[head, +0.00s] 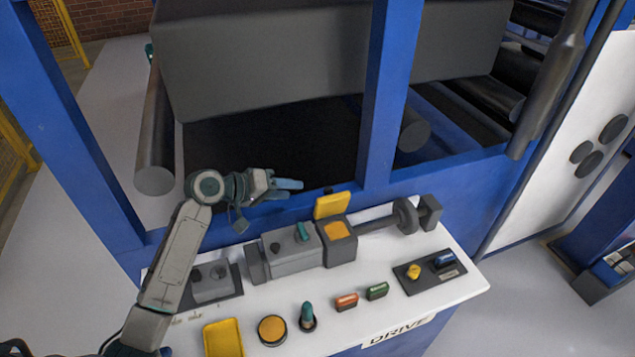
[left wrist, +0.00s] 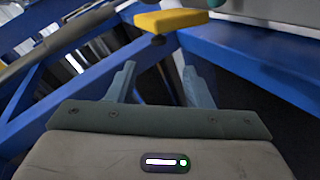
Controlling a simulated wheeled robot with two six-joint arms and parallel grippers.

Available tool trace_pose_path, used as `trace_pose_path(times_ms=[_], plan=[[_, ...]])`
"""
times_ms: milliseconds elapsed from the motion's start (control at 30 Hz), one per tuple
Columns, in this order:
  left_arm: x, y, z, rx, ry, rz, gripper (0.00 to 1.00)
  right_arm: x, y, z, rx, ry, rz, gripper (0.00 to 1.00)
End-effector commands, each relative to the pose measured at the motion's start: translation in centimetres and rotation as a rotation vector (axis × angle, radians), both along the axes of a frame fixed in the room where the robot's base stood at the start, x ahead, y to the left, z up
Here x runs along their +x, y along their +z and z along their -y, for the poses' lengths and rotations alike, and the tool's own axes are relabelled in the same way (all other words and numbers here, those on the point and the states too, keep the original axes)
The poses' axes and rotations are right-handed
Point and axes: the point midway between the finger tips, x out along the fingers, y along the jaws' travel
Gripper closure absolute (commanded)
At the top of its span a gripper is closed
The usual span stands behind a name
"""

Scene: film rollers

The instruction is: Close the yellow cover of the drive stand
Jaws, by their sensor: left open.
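The yellow cover (head: 332,205) of the drive stand stands raised at the back of a grey box (head: 340,252) on the white panel. The orange-yellow top of that box lies exposed in front of it. The cover also shows in the left wrist view (left wrist: 171,20), beyond the fingers and above them. My left gripper (head: 290,189) is open and empty. It is to the left of the cover, apart from it, in front of the blue frame. Its two fingers show in the left wrist view (left wrist: 158,85) with a gap between them. My right gripper is not in view.
The white panel (head: 440,290) carries a grey motor (head: 292,248) with a teal knob, a shaft with a disc (head: 405,215), several buttons and a yellow tray (head: 223,338). A blue post (head: 378,100) rises behind the cover. Large rollers fill the back.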

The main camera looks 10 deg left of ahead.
Motion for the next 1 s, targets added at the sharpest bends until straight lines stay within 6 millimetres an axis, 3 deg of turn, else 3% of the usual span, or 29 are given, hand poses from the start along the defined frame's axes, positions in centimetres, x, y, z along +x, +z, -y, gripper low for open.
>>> trace_pose_path(times_ms=[500,700,1000], plan=[[4.9,-3.3,5.7,-0.005,-0.001,-0.003,0.54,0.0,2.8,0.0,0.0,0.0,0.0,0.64],[6.1,-4.3,6.9,-0.001,0.0,0.0,0.54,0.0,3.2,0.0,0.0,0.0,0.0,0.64],[6.3,-4.6,7.0,0.0,0.0,0.002,0.54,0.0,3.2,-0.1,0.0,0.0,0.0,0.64]])
